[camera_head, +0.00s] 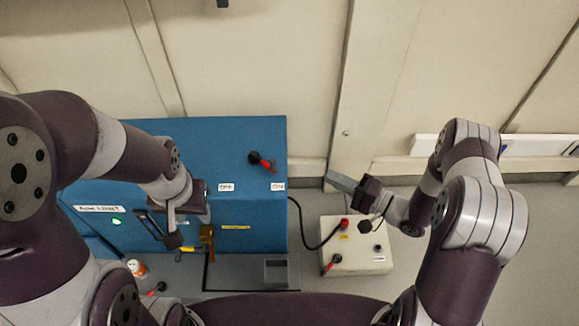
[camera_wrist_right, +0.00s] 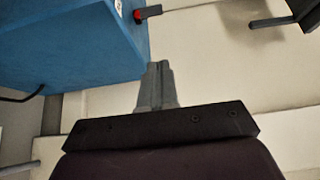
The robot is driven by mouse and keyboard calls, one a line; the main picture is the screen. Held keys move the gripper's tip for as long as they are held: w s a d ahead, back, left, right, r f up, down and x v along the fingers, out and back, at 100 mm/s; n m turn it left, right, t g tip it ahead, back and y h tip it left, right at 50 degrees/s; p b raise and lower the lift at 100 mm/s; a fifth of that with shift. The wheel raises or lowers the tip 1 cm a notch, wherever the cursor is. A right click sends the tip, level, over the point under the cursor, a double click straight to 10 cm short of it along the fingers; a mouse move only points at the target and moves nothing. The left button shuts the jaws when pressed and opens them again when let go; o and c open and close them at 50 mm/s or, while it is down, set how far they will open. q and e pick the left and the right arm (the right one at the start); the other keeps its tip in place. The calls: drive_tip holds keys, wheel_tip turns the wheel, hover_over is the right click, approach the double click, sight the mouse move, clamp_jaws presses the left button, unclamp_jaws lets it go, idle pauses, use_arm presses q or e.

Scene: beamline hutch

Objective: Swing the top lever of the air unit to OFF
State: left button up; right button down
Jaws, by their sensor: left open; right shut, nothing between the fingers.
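The air unit (camera_head: 150,140) is a large blue box against the wall. Its top lever (camera_head: 264,161), black and red, sits on the top near the right edge and angles toward the right one of two small white labels (camera_head: 278,186); their text is hard to read. The lever's red part also shows in the right wrist view (camera_wrist_right: 141,14). My right gripper (camera_head: 338,181) is shut and empty, right of the box and apart from the lever; its fingers also show in the wrist view (camera_wrist_right: 157,85). My left gripper (camera_head: 170,226) is open in front of the box, partly hiding its front.
A pale control box (camera_head: 357,262) with a red button and a black-red lever stands right of the air unit, joined by a black cable (camera_head: 318,243). A brass fitting (camera_head: 207,236) is on the unit's front. An orange-white object (camera_head: 136,267) sits lower left.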

drive_tip(key=s+a+b+x, duration=0.1)
drive_tip(key=s+b+x, duration=0.1)
drive_tip(key=x, duration=1)
drive_tip(key=shift+s+a+b, duration=0.2)
drive_tip(key=shift+a+b, duration=0.1)
drive_tip(key=shift+b, duration=0.5)
drive_tip(key=shift+a, duration=0.15)
